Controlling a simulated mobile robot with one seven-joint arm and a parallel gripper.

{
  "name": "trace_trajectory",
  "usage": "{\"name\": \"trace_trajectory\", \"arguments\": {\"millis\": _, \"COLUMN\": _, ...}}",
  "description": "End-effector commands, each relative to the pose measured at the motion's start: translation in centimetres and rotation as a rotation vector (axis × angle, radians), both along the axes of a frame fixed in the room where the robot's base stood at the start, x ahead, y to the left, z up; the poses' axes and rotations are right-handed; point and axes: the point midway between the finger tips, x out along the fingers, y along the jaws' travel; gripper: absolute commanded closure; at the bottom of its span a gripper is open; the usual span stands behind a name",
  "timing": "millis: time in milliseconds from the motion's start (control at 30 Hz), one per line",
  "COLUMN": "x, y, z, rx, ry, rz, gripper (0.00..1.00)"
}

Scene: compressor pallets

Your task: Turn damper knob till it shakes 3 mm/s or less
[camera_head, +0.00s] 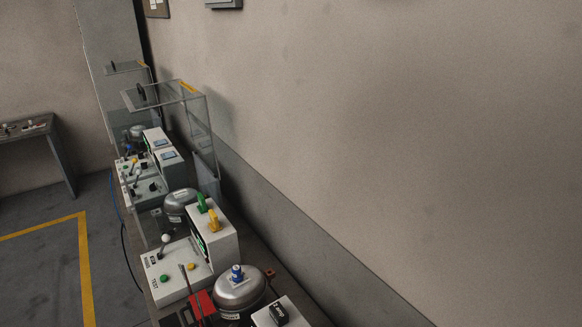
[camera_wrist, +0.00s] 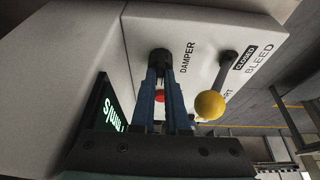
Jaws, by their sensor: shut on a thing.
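In the wrist view my gripper (camera_wrist: 160,74) is shut on the black damper knob (camera_wrist: 160,55), beside the word DAMPER on a white panel (camera_wrist: 215,30). The fingers cover part of the knob, so I cannot tell its turn angle. A dark display (camera_wrist: 98,112) on the left shows green characters ending in mm/s; the figure is cut off and cannot be read. I do not see my gripper in the head view.
A bleed lever with a yellow ball (camera_wrist: 209,105), labelled CLOSED, stands close right of my fingers. A red button (camera_wrist: 160,96) shows between them. In the head view, a silver compressor (camera_head: 238,292) and a white console (camera_head: 178,272) stand along the wall.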

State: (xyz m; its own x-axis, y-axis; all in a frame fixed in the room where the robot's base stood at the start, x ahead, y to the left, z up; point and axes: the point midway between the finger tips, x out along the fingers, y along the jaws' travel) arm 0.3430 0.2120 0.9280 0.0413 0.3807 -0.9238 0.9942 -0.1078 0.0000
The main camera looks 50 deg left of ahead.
Motion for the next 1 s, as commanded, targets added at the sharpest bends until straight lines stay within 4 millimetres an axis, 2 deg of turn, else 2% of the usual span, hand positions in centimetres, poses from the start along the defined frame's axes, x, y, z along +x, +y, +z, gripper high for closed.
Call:
{"name": "trace_trajectory", "arguments": {"millis": 367, "x": -0.04, "y": -0.08, "z": -0.05, "rx": -0.002, "ry": 0.002, "rz": -0.001, "gripper": 1.0}}
{"name": "trace_trajectory", "arguments": {"millis": 400, "x": -0.04, "y": -0.08, "z": -0.05, "rx": -0.002, "ry": 0.002, "rz": -0.001, "gripper": 0.86}}
{"name": "trace_trajectory", "arguments": {"millis": 600, "x": -0.03, "y": -0.07, "z": -0.04, "rx": -0.002, "ry": 0.002, "rz": -0.001, "gripper": 0.53}}
{"name": "trace_trajectory", "arguments": {"millis": 1000, "x": 0.02, "y": -0.21, "z": 0.44, "rx": 0.0, "ry": -0.001, "rz": -0.001, "gripper": 0.53}}
